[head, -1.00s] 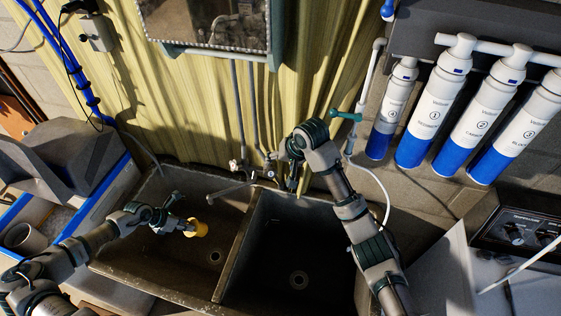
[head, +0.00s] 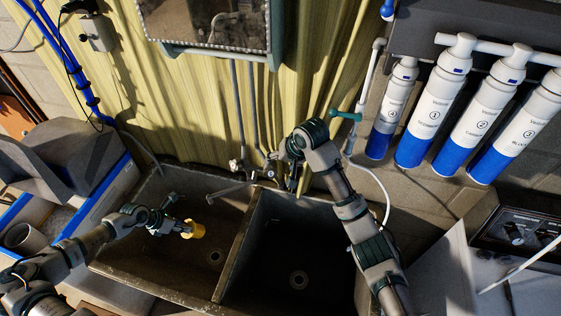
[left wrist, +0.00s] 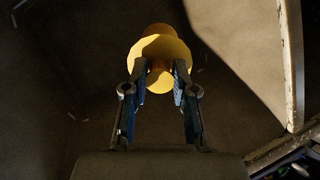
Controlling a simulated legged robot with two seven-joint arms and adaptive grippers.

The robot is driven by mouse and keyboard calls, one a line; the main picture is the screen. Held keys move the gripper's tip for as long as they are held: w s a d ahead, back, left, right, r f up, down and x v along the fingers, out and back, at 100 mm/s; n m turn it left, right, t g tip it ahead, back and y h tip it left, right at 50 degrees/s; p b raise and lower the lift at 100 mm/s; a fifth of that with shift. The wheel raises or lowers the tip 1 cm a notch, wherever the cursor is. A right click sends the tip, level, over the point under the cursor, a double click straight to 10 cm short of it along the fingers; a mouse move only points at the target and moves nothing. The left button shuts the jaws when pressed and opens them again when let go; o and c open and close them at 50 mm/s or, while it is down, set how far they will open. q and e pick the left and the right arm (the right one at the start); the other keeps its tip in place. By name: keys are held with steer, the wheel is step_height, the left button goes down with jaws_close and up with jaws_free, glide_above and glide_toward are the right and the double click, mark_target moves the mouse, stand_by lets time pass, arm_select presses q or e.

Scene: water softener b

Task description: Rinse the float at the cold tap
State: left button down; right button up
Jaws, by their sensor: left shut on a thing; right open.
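The yellow float (head: 194,229) is in my left gripper (head: 182,229), over the left basin of the double sink (head: 245,240). In the left wrist view the left gripper (left wrist: 160,80) is shut on the stem of the float (left wrist: 158,48). The tap spout (head: 228,189) reaches over the left basin, above and to the right of the float, apart from it. My right gripper (head: 288,172) is at the tap handles near the back rim of the sink. Its fingers are small and partly hidden there; I cannot see whether they touch a handle. I see no water stream.
Two pipes (head: 240,110) run down the yellow curtain (head: 190,100) behind the sink. Filter cartridges (head: 430,115) hang at the right. A grey tub with blue edges (head: 100,195) stands at the left. The right basin (head: 295,240) is empty.

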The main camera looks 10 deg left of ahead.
stand_by(0.4)
arm_select(q)
steer(key=s+a+r+p, duration=0.3)
steer(key=r, duration=0.1)
steer(key=shift+s+a, duration=0.25)
steer(key=shift+a, duration=0.05)
steer(key=shift+r, duration=0.1)
stand_by(0.3)
